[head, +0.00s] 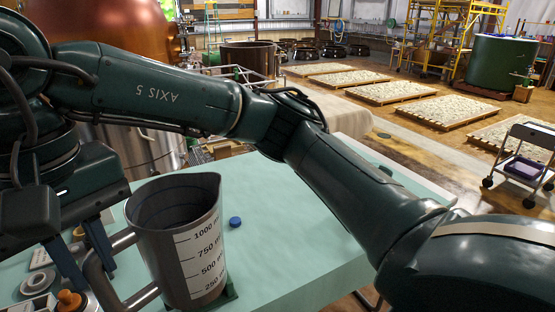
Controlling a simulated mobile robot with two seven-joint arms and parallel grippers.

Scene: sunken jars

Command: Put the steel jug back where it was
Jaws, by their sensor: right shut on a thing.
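The steel jug (178,240) is a grey metal measuring jug with a white printed scale, in the lower left of the head view. It looks upright, with its handle (128,299) to the left. My right arm reaches across from the right, and my right gripper (88,262) is shut on the jug at its handle side. The finger contact is partly hidden. My left gripper is not in view.
The mint-green tabletop (290,255) is clear to the right of the jug. A blue cap (235,222) lies behind the jug. A white ring (38,281) and an orange-knobbed item (70,299) lie at the left front. Pallets (392,92) stand far behind.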

